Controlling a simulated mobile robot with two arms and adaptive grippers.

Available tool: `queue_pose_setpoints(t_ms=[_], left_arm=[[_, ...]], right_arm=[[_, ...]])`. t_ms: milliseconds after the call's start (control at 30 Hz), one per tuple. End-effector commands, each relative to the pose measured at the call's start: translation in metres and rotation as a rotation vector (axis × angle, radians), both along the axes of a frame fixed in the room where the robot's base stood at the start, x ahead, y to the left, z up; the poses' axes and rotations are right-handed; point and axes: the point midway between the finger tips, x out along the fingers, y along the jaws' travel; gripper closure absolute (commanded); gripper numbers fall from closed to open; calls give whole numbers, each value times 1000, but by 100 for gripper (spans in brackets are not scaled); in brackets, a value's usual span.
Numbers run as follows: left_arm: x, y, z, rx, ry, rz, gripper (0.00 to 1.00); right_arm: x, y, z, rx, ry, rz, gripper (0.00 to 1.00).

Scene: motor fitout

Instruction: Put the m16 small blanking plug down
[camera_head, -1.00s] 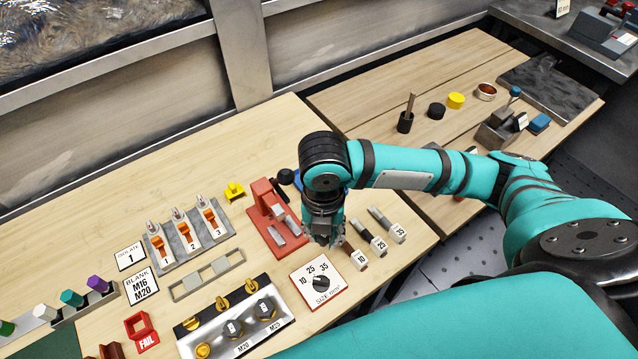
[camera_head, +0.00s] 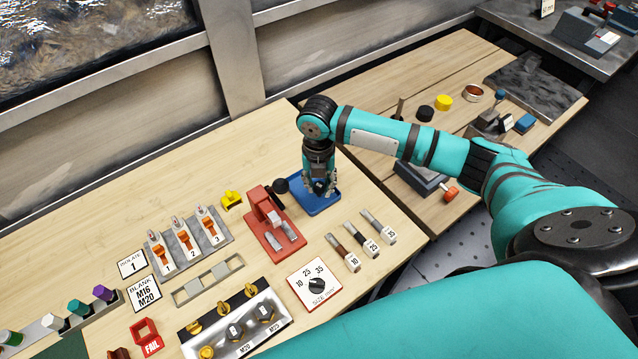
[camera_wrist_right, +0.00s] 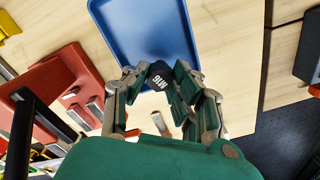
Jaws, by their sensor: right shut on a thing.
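The M16 small blanking plug (camera_wrist_right: 158,76) is dark with a white M16 mark and shows in the right wrist view. My right gripper (camera_wrist_right: 160,88) is shut on it, one finger on each side. In the head view my right gripper (camera_head: 321,192) points down over the blue tray (camera_head: 316,208), on the bench right of the red press. The tray also shows in the wrist view (camera_wrist_right: 148,30), behind the plug, and looks empty where visible. The gap between plug and tray cannot be told. My left gripper is not in view.
The red press (camera_head: 268,236) stands left of the tray, with a yellow part (camera_head: 232,200) beyond it. Tools marked 10, 25 and 35 (camera_head: 365,243) lie in front of the tray. The size limit dial (camera_head: 316,284) and the gland panel (camera_head: 237,322) are nearer.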

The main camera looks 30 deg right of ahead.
Motion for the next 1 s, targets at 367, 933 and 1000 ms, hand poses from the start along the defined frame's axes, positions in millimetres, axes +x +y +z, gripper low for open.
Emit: queue_pose_setpoints(t_ms=[367, 933, 1000], left_arm=[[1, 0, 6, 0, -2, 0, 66], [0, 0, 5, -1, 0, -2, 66], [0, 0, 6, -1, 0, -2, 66]], right_arm=[[1, 0, -15, 0, -4, -2, 93], [0, 0, -17, 1, -3, -2, 53], [1, 0, -15, 0, -4, -2, 53]])
